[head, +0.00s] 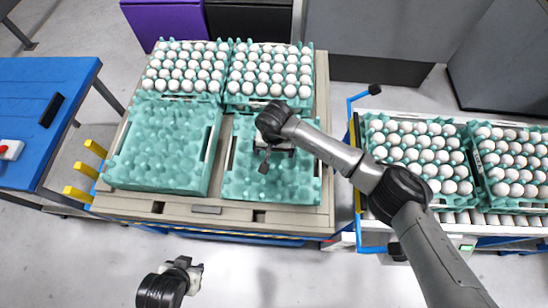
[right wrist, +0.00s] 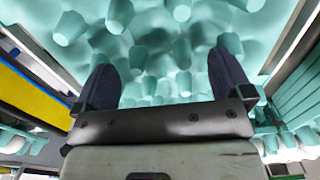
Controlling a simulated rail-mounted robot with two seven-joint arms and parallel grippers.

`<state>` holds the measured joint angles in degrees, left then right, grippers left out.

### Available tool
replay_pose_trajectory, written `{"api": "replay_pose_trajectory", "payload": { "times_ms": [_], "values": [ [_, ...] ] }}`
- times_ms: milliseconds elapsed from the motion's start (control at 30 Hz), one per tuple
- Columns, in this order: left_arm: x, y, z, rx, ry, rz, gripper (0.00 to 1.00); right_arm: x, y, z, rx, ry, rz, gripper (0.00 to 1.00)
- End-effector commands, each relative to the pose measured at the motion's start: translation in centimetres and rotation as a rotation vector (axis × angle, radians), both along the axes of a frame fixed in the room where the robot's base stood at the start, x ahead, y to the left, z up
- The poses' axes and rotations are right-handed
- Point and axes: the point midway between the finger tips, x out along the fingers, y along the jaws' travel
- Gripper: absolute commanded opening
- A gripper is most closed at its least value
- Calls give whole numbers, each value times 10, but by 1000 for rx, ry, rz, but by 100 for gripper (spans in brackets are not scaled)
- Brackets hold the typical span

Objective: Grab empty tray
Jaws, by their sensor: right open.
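Two empty teal egg trays show at the front of the beige pallet in the head view: a left one (head: 155,150), which looks like a taller stack, and a right one (head: 290,180), which sits lower. My right gripper (head: 264,162) is over the right one, with its arm hiding part of it. In the right wrist view, its two dark fingers (right wrist: 165,70) are spread apart with the bumpy teal tray surface (right wrist: 165,35) beyond them and nothing held between. Contact with the tray cannot be told. My left gripper (head: 190,274) is low in the head view, off the pallet; its jaws are unclear.
Two egg-filled trays stand at the back of the pallet (head: 140,203). More full trays sit on the conveyor (head: 500,215) at the right. A blue table (head: 30,90) and yellow prongs (head: 85,170) are at the left. The floor in front is clear.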

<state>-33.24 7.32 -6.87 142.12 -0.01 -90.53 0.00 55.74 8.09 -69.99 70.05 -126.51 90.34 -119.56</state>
Motion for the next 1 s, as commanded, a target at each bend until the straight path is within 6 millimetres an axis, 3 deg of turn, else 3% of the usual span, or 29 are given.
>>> {"api": "replay_pose_trajectory", "payload": {
  "times_ms": [333, 1000],
  "values": [
    [0, -3, -1, -9, 0, 5, 43, 0, 0, -5, 1, 0, 0, 96],
    [0, -1, -1, -5, 1, 4, 43, 0, 0, -4, 0, 0, 0, 32]
  ]
}}
